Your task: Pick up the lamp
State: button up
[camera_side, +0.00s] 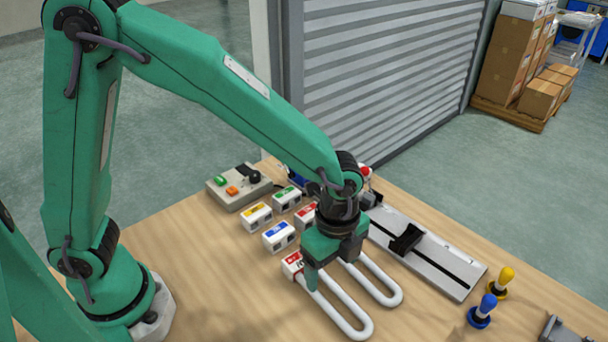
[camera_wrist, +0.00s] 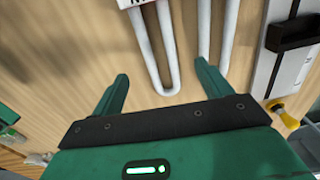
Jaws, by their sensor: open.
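A lamp with white U-shaped glass tubing (camera_side: 345,313) lies on the wooden table, with a white, red-marked end block (camera_side: 292,264) at its left end. A second white U-bend (camera_side: 385,293) lies beside it; my gripper hides whether the two are joined. In the wrist view the tubing (camera_wrist: 158,45) and part of the block (camera_wrist: 129,3) show ahead. My gripper (camera_side: 331,272) points down over the tubing, fingers apart. In the wrist view the gripper (camera_wrist: 162,72) has one U-bend between its fingers in the picture. I cannot tell its height above the table or any contact.
Several white blocks with coloured labels (camera_side: 278,236) stand behind, near a control box (camera_side: 239,187) with buttons. A grey rail fixture (camera_side: 440,268) with a black block lies to the right. Yellow (camera_side: 499,282) and blue (camera_side: 482,311) knobbed pieces stand at the right. The table's front left is clear.

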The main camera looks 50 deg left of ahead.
aim_at(328, 299)
jog(key=shift+a+f, duration=0.2)
jog(key=shift+f, duration=3.7)
jog(key=shift+c, duration=0.3)
jog(key=c, duration=1.1)
